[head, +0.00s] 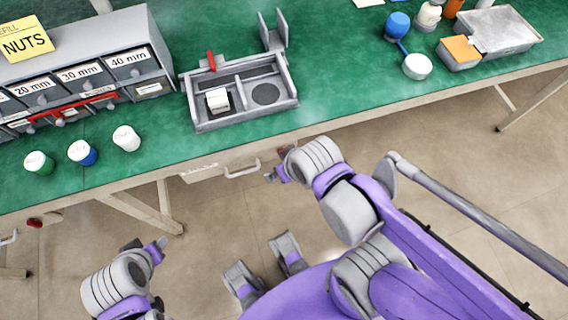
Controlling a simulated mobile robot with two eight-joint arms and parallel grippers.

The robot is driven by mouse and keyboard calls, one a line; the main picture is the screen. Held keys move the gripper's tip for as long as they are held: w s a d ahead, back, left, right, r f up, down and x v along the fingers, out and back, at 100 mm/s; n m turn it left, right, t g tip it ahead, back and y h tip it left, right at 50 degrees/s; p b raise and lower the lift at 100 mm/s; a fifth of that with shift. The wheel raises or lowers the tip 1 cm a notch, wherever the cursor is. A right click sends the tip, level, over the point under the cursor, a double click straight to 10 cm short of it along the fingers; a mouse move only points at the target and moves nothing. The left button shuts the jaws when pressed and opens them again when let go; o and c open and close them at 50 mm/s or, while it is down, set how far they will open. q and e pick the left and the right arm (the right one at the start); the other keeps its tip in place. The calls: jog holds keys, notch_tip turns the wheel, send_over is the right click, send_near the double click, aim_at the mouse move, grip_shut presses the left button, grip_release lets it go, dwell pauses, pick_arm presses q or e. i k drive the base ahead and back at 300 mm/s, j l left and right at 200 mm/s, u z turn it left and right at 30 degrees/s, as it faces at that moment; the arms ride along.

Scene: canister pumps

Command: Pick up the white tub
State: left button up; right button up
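A small white tub (126,138) stands upright on the green bench top at the left, the rightmost in a row with a blue tub (82,152) and a green tub (39,163). Another white round container (417,66) is at the right, by a blue-topped item. My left gripper (159,246) is at the lower left, over the floor in front of the bench and apart from the tubs. My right gripper (275,176) is near the bench's front edge, below the grey tray. Both are small and partly hidden by my wrists, so their finger gaps are unclear.
A grey drawer cabinet (150,57) stands behind the tubs. A grey compartment tray (245,115) with a red part sits right of them. A grey box (500,32) with an orange-lidded section is far right. Green bench top is clear between tray and right-hand items.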

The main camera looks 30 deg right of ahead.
aim_at(125, 137)
jog(key=j+u, duration=0.2)
jog(key=u, duration=0.15)
jog(key=i+j+u, duration=0.1)
jog(key=u, duration=0.3)
jog(key=j+u, duration=0.35)
jog(key=i+l, duration=0.05)
jog(key=l, duration=0.05)
